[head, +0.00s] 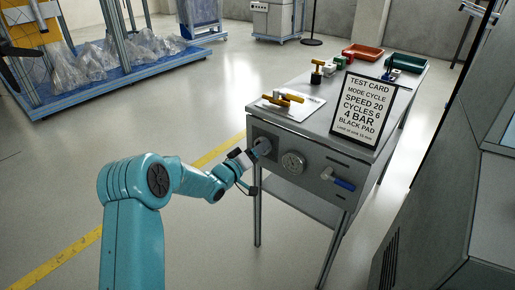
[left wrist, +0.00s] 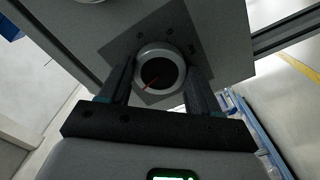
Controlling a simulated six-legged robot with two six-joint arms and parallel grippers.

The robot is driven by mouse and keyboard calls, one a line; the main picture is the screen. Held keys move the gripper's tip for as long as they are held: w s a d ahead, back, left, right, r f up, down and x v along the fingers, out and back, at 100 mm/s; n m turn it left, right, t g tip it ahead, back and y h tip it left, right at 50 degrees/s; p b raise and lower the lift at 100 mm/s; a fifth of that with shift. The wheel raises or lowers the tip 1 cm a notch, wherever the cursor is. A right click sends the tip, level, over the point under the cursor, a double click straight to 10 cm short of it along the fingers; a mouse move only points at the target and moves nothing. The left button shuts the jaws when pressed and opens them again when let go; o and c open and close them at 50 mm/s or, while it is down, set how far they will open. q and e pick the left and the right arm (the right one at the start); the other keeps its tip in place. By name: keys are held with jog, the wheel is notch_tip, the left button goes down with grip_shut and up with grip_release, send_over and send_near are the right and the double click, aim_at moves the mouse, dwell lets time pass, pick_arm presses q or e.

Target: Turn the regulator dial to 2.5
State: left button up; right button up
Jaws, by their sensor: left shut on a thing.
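The regulator dial (head: 262,146) is a round grey knob on a dark plate at the left of the steel bench's front panel. In the left wrist view the dial (left wrist: 160,73) has a pale rim and a dark face with a red pointer line slanting toward lower left. My left gripper (head: 250,155) is shut on the dial, with one finger on each side of its rim. The scale marks around it are too small to read. A round gauge (head: 292,162) sits just right of the dial; its reading cannot be told. My right gripper is not in view.
A blue-handled valve (head: 342,184) sticks out right of the gauge. On the bench top (head: 312,123) stand a black-framed test card (head: 364,108), a white sheet (head: 289,107) with a yellow-handled tool, and red and green trays behind. A grey cabinet (head: 440,200) stands close at right.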

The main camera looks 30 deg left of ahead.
pick_arm(q)
jog(key=shift+n, duration=0.5)
dwell(0.3)
jog(key=o, duration=1.1)
jog(key=shift+c, duration=0.2)
jog(key=s+a+p, duration=0.1)
jog(key=s+p, duration=0.1)
jog(key=s, duration=1.4)
jog(key=shift+s+p, duration=0.15)
jog(key=shift+p, duration=0.25)
jog(key=shift+a, duration=0.1)
